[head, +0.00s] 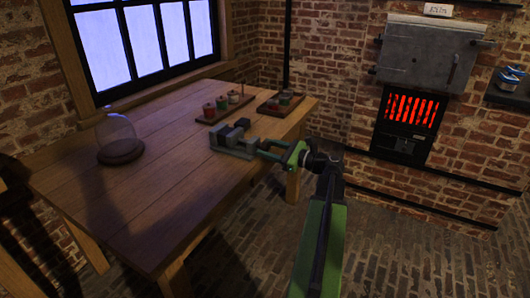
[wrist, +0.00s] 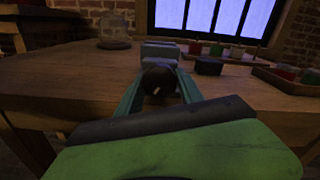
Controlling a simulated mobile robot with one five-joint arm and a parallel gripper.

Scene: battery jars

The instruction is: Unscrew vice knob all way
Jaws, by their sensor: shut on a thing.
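The grey vice (head: 233,138) sits on the wooden table near its right edge. It also shows in the wrist view (wrist: 160,52), straight ahead. Its dark round knob (wrist: 158,84) faces me in the wrist view, with a small pale mark on it. My green gripper (head: 265,149) reaches in from the right at the table's edge. In the wrist view my gripper's fingers (wrist: 158,88) lie on both sides of the knob and are shut on it. In the head view the knob is hidden by the fingers.
A glass dome (head: 116,134) on a dark base stands at the table's left. Two trays (head: 222,115) (head: 268,109) with coloured jars lie behind the vice. A furnace (head: 411,118) with a glowing red grate is set in the brick wall at right. The table's front (head: 130,205) is clear.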

